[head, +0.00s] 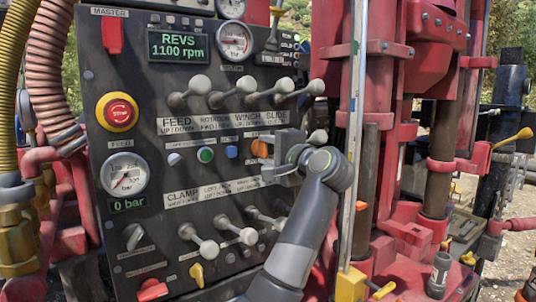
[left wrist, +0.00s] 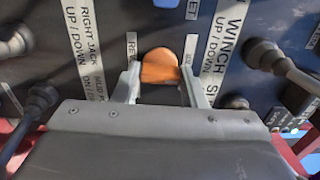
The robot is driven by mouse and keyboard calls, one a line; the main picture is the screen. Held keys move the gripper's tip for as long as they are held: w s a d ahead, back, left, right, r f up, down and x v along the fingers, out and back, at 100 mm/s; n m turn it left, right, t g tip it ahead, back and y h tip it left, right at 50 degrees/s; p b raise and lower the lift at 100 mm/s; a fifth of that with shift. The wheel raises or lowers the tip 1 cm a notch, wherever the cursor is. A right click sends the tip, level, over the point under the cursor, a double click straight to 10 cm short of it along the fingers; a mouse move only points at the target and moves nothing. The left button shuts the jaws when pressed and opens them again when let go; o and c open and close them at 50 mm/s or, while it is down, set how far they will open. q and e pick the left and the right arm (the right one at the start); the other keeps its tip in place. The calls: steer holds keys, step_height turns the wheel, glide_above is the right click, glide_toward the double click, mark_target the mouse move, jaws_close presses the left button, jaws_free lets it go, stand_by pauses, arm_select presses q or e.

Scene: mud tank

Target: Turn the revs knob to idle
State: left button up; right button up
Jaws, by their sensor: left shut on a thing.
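The orange knob (head: 259,148) sits on the dark control panel (head: 215,178), below the winch and slide levers. In the left wrist view the orange knob (left wrist: 160,67) is between the two metal fingers, beside a partly hidden label starting "RE". My left gripper (head: 267,155) is shut on the orange knob and hides part of it in the head view. Its fingers show in the left wrist view (left wrist: 161,78), one on each side of the knob. The green display (head: 179,46) reads "REVS 1100 rpm". The knob's pointer direction cannot be made out. My right gripper is out of view.
Grey-knobbed levers (head: 200,83) stick out above the gripper, and more levers (head: 248,236) stick out below. A red emergency button (head: 118,111) and a pressure gauge (head: 126,175) are at the left. A red drill mast (head: 435,150) stands close on the right.

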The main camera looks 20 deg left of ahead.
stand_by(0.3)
arm_select(q)
steer(key=o, duration=1)
steer(key=b+v, duration=0.5)
steer(key=v, duration=1.2)
steer(key=shift+d, duration=0.2)
steer(key=shift+s+f, duration=0.15)
